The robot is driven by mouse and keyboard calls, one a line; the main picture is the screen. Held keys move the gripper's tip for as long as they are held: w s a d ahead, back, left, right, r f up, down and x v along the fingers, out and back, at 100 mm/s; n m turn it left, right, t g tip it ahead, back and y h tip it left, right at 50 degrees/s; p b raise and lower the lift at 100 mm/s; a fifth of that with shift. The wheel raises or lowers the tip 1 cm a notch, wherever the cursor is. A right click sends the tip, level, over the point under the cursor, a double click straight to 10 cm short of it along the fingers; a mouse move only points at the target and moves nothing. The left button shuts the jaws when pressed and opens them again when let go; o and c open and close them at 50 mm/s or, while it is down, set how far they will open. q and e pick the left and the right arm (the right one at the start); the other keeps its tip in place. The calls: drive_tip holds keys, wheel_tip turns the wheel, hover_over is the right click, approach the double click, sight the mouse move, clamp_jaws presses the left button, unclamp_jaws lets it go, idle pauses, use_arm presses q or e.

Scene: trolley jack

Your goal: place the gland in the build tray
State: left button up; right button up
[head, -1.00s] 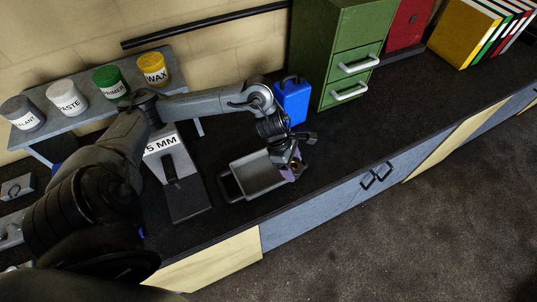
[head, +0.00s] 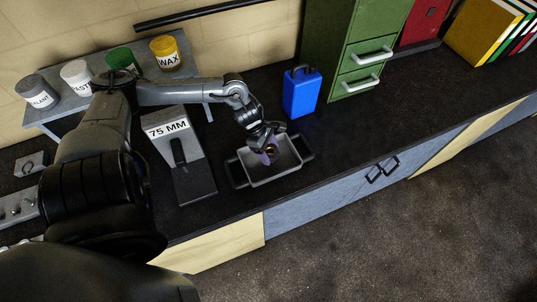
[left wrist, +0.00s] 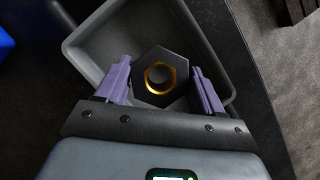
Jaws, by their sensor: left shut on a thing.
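The gland is a dark hexagonal piece with a brass-coloured ring around its bore, seen in the left wrist view (left wrist: 160,77). My left gripper (left wrist: 161,82) is shut on it, with a purple finger at each side. In the head view my left gripper (head: 268,153) is over the grey build tray (head: 258,184), and the gland is mostly hidden there. The tray also shows beneath the gland in the left wrist view (left wrist: 88,32). I cannot tell whether the gland touches the tray floor. My right gripper is not in view.
A grey stand marked 75 MM (head: 192,170) is left of the tray. A blue can (head: 300,94) and a green drawer cabinet (head: 352,55) stand behind it. A shelf (head: 55,118) holds several tubs. The dark bench (head: 345,122) is clear right of the tray.

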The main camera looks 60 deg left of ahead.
sight(269, 156)
use_arm(q)
drive_tip(key=shift+a+f+b, duration=0.1)
drive_tip(key=shift+f+b, duration=1.2)
drive_tip(key=shift+f, duration=0.75)
drive_tip(key=shift+f+b, duration=0.15)
drive_tip(key=shift+b, duration=0.15)
drive_tip(key=o, duration=1.6)
